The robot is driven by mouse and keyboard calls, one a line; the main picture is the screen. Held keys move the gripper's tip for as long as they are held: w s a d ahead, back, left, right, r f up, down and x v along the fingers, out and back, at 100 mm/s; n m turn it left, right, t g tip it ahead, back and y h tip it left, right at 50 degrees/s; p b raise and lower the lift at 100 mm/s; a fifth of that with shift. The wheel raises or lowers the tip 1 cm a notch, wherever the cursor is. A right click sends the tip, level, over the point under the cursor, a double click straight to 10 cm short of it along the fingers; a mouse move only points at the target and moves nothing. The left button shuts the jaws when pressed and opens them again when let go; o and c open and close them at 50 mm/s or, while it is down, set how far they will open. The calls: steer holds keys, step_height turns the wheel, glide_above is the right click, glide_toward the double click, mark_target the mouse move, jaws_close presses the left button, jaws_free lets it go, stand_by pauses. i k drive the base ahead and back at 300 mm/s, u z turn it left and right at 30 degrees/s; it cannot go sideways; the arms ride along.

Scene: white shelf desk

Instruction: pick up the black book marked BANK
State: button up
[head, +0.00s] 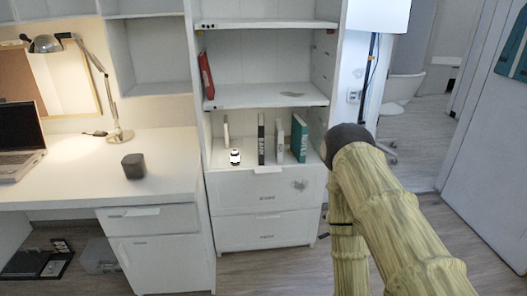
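The black book marked BANK (261,140) stands upright on the lower open shelf of the white shelf unit, above the drawers. Its spine faces me, with white lettering. To its right stands a pale thin book (279,141), and farther right a teal book (298,138). To its left is a small white and black object (235,157). My arm comes in from the lower right, with its bend to the right of the shelf unit. I cannot make out my gripper in this view.
A desk to the left bears a laptop (20,142), a lamp (117,134) and a dark cup (133,166). A red book (207,75) leans on the shelf above. Drawers (267,187) stand below the book shelf. Open floor (265,264) lies in front.

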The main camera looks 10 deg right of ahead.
mark_target(261, 126)
steer(key=u, duration=0.6)
steer(key=i, duration=1.45)
steer(key=z, duration=0.15)
